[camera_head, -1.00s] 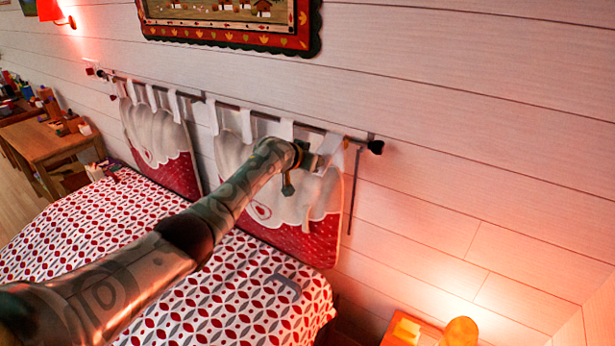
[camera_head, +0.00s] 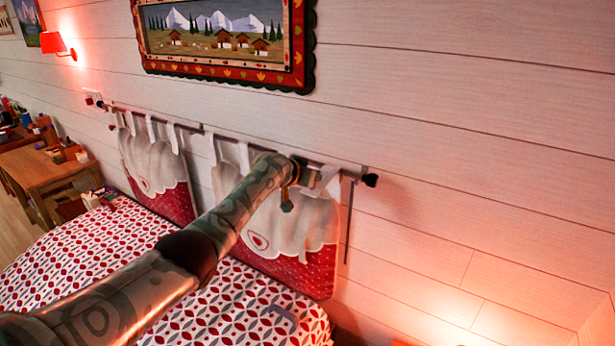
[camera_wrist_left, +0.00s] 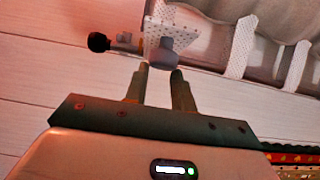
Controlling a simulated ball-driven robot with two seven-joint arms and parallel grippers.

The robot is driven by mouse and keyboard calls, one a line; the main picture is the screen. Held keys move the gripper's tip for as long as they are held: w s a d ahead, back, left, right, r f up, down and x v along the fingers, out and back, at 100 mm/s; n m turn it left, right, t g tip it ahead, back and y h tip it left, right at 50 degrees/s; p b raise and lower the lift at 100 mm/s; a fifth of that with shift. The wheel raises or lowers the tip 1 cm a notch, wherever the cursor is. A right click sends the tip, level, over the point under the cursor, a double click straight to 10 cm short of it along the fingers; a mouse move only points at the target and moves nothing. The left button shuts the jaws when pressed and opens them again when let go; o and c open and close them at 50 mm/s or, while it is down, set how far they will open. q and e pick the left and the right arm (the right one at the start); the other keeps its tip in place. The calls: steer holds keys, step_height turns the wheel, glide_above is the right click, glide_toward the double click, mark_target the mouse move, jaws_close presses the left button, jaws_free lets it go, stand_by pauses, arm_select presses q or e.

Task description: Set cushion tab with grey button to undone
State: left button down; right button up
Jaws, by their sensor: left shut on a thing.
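A red and white cushion (camera_head: 300,235) hangs by white tabs from a dark rod on the wall. My left gripper (camera_head: 318,178) is at the rod near its right end, by the cushion's endmost tab (camera_head: 332,182). My right gripper is not in view.
The rod's dark end knob (camera_head: 370,180) is just right of the gripper. A second cushion (camera_head: 155,170) hangs to the left. The bed (camera_head: 90,255) lies below, and a framed picture (camera_head: 225,40) hangs above. The wall at the right is clear.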

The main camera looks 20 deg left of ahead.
arm_select(q)
steer(key=shift+w+d+r, duration=0.2)
steer(key=shift+r, duration=0.4)
steer(key=c, duration=1.1)
jaws_free()
steer(key=shift+w+d+f, duration=0.15)
steer(key=shift+w, duration=0.05)
steer(key=shift+w+d+f, duration=0.1)
steer(key=shift+w+f, duration=0.15)
steer(key=shift+w, duration=0.05)
steer(key=shift+w+f, duration=0.2)
steer(key=shift+s+a+r, duration=0.2)
steer(key=shift+s+a, duration=0.1)
steer(key=shift+s, duration=0.35)
steer(key=p+v, duration=0.1)
steer(key=v, duration=1.4)
steer(key=shift+d+r+p, duration=0.1)
steer(key=shift+d+p, duration=0.05)
steer(key=shift+p, duration=0.25)
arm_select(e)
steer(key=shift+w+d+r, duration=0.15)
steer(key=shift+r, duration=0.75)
